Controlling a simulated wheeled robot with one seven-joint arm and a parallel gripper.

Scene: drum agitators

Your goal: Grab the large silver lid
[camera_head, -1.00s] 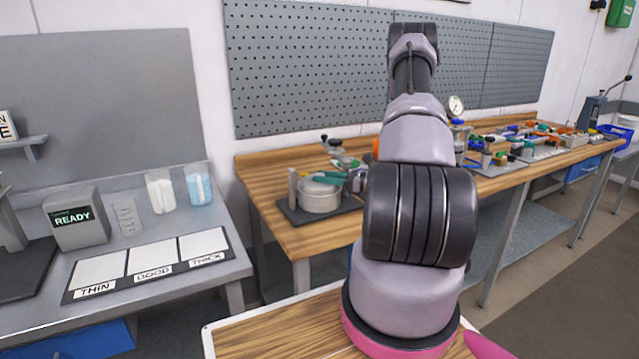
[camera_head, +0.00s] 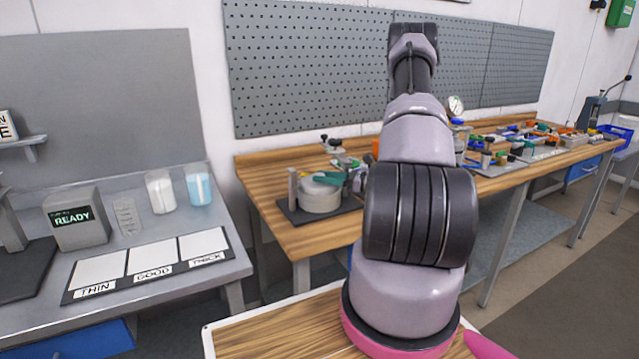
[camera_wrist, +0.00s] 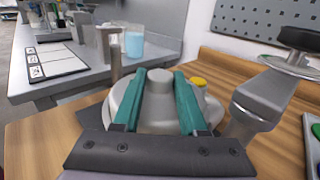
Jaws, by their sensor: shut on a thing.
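The large silver lid (camera_wrist: 158,118) is a round, pale metal disc with a raised knob in its middle and a yellow cap near its rim. In the head view the lid (camera_head: 312,186) sits on a round silver drum (camera_head: 318,201) on the wooden bench. My gripper (camera_wrist: 160,78) reaches over the lid with a teal finger on each side of the knob, shut on it. The lid appears level on the drum; the contact at the rim is partly hidden by the fingers.
A dark mat (camera_head: 290,212) lies under the drum, with a grey post (camera_head: 292,186) beside it. In the wrist view a metal clamp-like part (camera_wrist: 262,105) stands close on the right. Tools crowd the bench farther right. The bench's front left is clear.

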